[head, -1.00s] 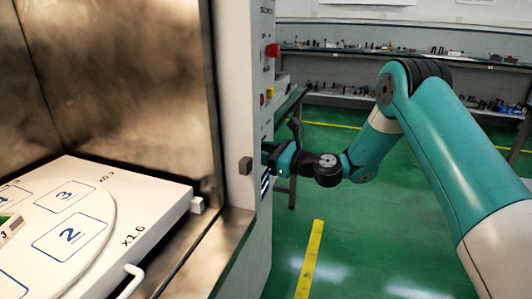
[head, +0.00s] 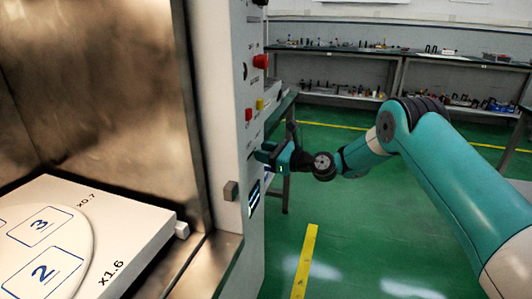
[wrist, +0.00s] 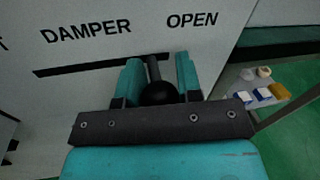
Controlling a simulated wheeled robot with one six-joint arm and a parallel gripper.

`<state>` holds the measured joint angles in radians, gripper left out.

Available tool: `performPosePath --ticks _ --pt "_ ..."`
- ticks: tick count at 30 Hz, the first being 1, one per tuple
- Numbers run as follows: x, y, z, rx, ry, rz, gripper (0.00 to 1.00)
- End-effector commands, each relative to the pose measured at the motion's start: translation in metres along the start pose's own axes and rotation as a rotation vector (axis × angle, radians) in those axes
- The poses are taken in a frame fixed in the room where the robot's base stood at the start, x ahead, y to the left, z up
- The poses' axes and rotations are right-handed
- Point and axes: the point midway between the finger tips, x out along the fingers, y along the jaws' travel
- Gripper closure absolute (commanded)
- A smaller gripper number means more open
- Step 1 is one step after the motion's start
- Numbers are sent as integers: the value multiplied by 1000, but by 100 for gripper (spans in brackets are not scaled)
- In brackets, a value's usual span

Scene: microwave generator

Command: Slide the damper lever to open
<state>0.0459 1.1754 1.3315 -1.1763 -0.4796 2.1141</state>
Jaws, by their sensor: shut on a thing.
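The damper lever (wrist: 158,93), a dark rod with a round black knob, stands out from the white panel between my two teal fingers in the wrist view. My gripper (wrist: 160,80) is shut on it. The dark slot (wrist: 75,68) shows to the left of the fingers, under the printed word DAMPER. The word OPEN (wrist: 192,20) is above and slightly right of the lever. In the head view my gripper (head: 268,153) is at the side panel of the white cabinet (head: 218,100); the lever cannot be made out there.
Red buttons (head: 260,62) and a yellow one (head: 260,104) are on the panel above my gripper. The open steel chamber (head: 100,90) with a white numbered plate (head: 110,225) is at left. Shelves line the back wall. Green floor is clear at right.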

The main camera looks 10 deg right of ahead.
Motion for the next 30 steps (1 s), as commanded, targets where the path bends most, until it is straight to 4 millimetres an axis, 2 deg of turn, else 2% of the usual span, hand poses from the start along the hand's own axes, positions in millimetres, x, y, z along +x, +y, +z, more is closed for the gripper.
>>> performPosePath --ticks 1,2,4,5,13,17,20,30 --pt "-2 -6 0 -7 1 -15 100" --pt "-2 -6 0 -7 1 -15 60" --pt "-1 -5 0 -7 1 -14 44" --pt "-1 -4 0 -6 0 -12 42" --pt "0 -2 0 -4 0 -7 42" --pt "-10 -3 0 -3 2 -8 42" --pt "-27 -3 0 0 3 -10 42" --pt "-116 -4 -1 0 3 -16 42"
